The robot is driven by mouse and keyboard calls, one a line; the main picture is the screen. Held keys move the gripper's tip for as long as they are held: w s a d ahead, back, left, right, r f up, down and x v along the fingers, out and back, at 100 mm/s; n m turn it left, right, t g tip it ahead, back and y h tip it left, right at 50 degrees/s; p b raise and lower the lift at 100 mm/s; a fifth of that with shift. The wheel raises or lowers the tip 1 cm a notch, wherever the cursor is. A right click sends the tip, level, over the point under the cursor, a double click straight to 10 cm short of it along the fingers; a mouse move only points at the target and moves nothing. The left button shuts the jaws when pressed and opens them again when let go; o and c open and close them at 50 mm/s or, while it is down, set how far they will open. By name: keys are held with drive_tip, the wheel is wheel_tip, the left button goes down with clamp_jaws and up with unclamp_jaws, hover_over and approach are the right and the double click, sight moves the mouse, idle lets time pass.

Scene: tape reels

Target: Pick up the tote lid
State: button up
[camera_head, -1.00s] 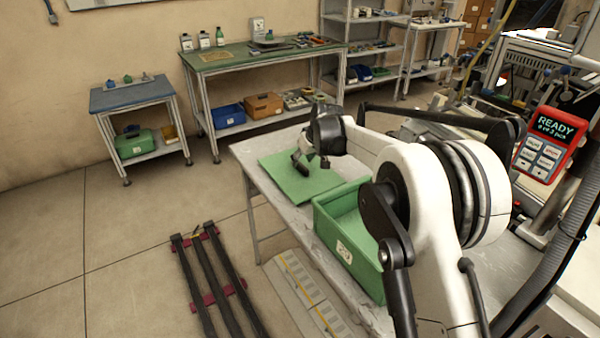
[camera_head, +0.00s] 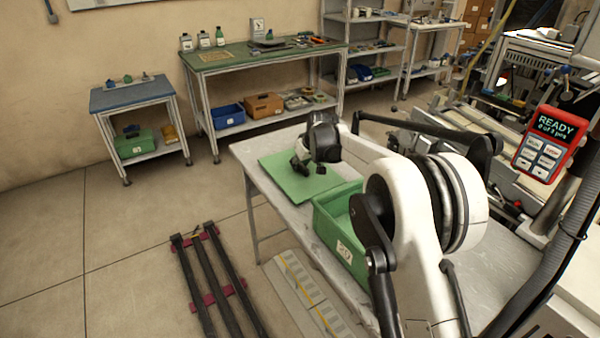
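The tote lid (camera_head: 288,187) is a flat green panel lying on the grey table, beyond the open green tote (camera_head: 335,240). Whether the fingertips touch the lid cannot be told at this size. My white arm hides part of the tote and of the table's right side.
The grey table (camera_head: 246,153) has a narrow bare strip around the lid. A red READY pendant (camera_head: 545,143) hangs at right beside machinery. A dark rail frame (camera_head: 212,270) lies on the floor at left. A green-topped workbench (camera_head: 240,60) and blue-topped stand (camera_head: 130,95) are behind.

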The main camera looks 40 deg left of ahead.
clamp_jaws()
